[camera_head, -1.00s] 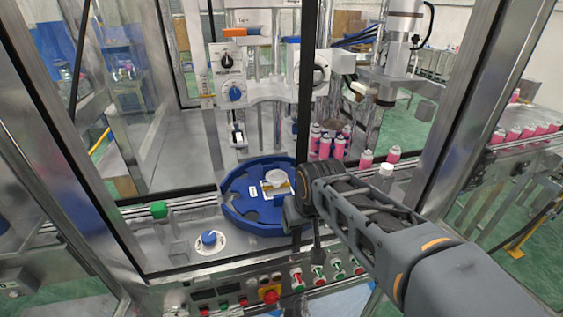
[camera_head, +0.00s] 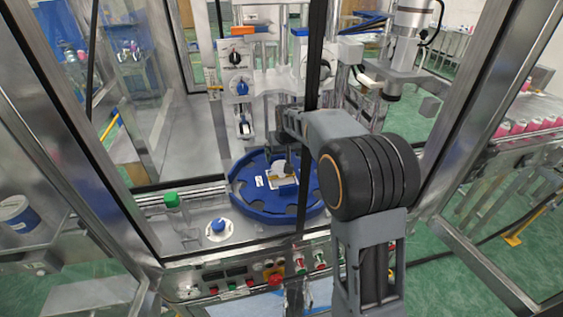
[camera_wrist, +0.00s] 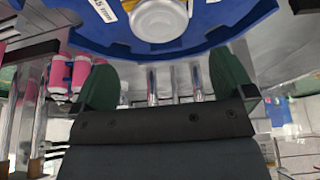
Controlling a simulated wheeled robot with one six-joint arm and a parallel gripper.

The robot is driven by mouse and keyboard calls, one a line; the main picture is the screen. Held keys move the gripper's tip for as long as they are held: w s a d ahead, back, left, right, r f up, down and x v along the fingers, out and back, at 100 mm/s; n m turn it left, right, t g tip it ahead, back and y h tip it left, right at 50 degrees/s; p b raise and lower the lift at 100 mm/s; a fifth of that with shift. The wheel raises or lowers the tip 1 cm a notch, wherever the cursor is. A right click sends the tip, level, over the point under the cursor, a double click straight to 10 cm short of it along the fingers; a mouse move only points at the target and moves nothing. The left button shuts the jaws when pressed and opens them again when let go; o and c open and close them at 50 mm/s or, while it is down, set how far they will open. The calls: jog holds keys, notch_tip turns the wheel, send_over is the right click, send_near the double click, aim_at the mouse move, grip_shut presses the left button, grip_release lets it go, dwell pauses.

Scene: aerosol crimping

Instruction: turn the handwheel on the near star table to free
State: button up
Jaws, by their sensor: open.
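The near star table (camera_head: 255,203) is a blue notched disc in the middle of the head view. At its centre is a pale round handwheel (camera_head: 284,169) on a yellow-edged plate, partly covered by my gripper. In the wrist view the handwheel (camera_wrist: 158,20) shows as a round silvery knob at the top, with the blue table (camera_wrist: 215,22) around it. My gripper (camera_head: 285,158) hangs over the table centre in the head view. In the wrist view its two dark green fingers (camera_wrist: 166,80) are wide apart with nothing between them. I cannot tell whether it touches the handwheel.
A blue knob on a white dial (camera_head: 218,227) sits left of the table, beside a green-capped post (camera_head: 171,200). A button panel (camera_head: 235,285) runs along the front. A dark frame post crosses the view near my arm. Pink cans (camera_wrist: 80,72) stand nearby.

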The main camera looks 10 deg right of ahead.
aim_at(281, 165)
jog(key=p+x, duration=0.1)
jog(key=x, duration=0.6)
jog(key=shift+w+f, duration=0.1)
jog(key=c, duration=0.8)
jog(key=shift+c, duration=0.2)
jog(key=shift+f+n, duration=0.1)
jog(key=shift+n, duration=0.2)
jog(key=n+y+b, duration=0.1)
jog(key=n+b, duration=0.2)
jog(key=shift+f+n+y+b, duration=0.15)
jog(key=shift+n+y+b, duration=0.15)
jog(key=n+b, duration=0.1)
jog(key=n, duration=0.1)
jog(key=n+g+y+b, duration=0.1)
jog(key=n+b, duration=0.1)
jog(key=shift+n+y, duration=0.3)
jog(key=shift+r, duration=0.25)
jog(key=o, duration=0.8)
